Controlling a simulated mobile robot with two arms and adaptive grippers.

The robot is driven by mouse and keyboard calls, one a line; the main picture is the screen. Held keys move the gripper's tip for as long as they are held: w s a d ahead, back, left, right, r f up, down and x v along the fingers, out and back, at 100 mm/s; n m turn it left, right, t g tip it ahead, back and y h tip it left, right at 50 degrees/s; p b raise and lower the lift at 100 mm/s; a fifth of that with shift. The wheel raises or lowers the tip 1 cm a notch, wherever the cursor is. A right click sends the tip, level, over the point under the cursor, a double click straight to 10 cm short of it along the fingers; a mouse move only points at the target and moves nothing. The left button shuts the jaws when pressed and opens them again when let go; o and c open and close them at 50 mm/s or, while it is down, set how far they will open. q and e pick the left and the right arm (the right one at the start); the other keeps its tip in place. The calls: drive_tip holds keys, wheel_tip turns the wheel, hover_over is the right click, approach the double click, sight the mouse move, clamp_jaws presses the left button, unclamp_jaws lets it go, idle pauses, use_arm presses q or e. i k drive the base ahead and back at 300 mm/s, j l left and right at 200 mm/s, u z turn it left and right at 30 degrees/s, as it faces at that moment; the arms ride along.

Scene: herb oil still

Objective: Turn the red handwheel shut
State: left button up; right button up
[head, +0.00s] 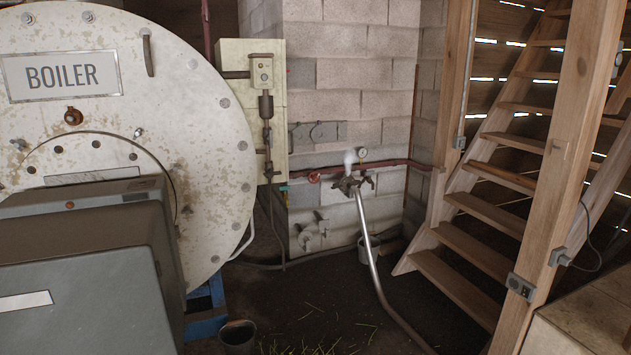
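A small red handwheel (314,178) sits on the dark red pipe (335,169) along the block wall, at the middle of the head view. It is far off and small, so its turning position cannot be told. Just right of it a metal fitting (347,186) stands at the pipe, with a white puff of vapour (349,160) above it. A round gauge (362,153) sits above the pipe. Neither of my grippers is in view.
A large boiler (215,130) with a grey housing (80,250) fills the left. A silver hose (369,245) runs from the fitting to the floor. Buckets stand at the boiler's foot (238,337) and by the wall (367,248). Wooden stairs (470,245) and a post (560,180) bound the right.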

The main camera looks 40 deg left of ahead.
sight(314, 177)
drive_tip(key=i+j+u, duration=0.1)
drive_tip(key=i, duration=0.35)
drive_tip(key=i+j+u, duration=0.1)
drive_tip(key=i, duration=0.35)
